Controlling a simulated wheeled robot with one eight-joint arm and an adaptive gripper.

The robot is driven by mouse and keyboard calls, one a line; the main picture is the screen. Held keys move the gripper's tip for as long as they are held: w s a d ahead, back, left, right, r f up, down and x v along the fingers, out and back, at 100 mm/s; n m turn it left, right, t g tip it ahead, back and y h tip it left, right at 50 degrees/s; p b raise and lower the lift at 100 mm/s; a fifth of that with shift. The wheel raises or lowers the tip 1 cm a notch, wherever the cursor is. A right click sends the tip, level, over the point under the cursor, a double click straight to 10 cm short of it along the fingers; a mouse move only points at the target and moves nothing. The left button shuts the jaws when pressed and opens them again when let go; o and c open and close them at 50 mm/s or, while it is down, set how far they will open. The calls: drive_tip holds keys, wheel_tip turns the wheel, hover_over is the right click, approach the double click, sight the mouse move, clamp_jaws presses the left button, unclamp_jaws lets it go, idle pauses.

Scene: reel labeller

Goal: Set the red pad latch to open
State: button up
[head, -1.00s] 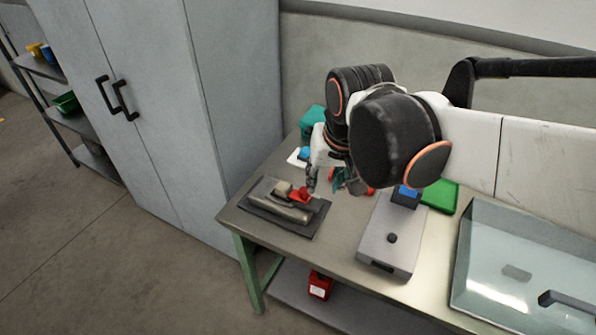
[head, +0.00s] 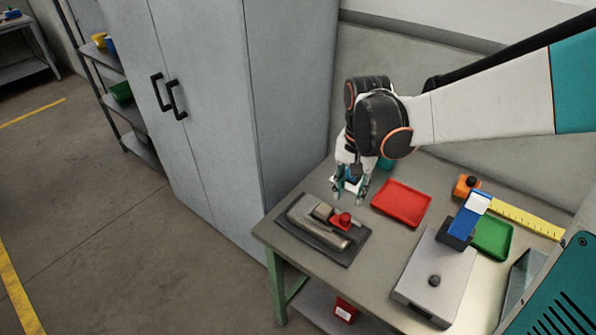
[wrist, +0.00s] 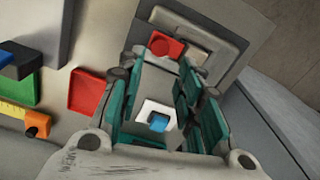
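The red pad latch (head: 342,220) is a small red piece with a round knob on a grey-beige fixture (head: 318,229). The fixture lies on a dark plate at the table's left end. The latch shows near the top of the wrist view (wrist: 165,46), just beyond the fingertips. My gripper (head: 349,193) points down behind the latch in the head view, apart from it. In the wrist view its teal fingers (wrist: 160,75) are spread, with no latch between them. I cannot tell the latch's exact setting.
A white piece with a blue block (wrist: 158,122) appears between the fingers in the wrist view, seemingly on the table below. A tall cabinet (head: 215,120) borders the left.

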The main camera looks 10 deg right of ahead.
sight(346, 216)
wheel_tip(346, 216, down, 10)
drive_tip(key=b, duration=0.3)
